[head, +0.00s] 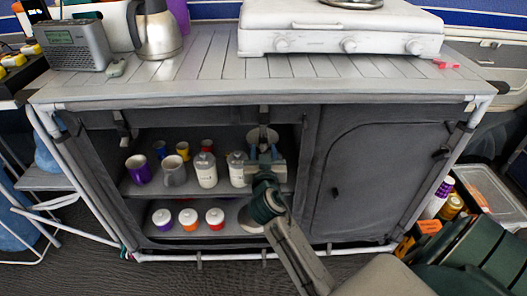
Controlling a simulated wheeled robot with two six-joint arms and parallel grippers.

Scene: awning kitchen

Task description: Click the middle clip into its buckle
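The middle clip's dark strap (263,113) hangs from the top front edge of the grey cabinet (200,95), at the centre of the opening. My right gripper (263,152) is in front of the opening, just below this strap. Its two bluish fingertips stand apart, one on each side of the strap's line. The clip's lower end and its buckle are too small or covered to make out, and I cannot tell whether the fingers touch them. Another dark strap with a clip (122,128) hangs at the left of the opening. My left gripper is not in view.
Shelves behind my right gripper hold mugs (174,171), white bottles (206,170) and lidded jars (189,219). A kettle (155,30), a radio (75,47) and a white stove (340,28) stand on top. A closed fabric door (375,180) is at right, a crate (485,190) beyond it.

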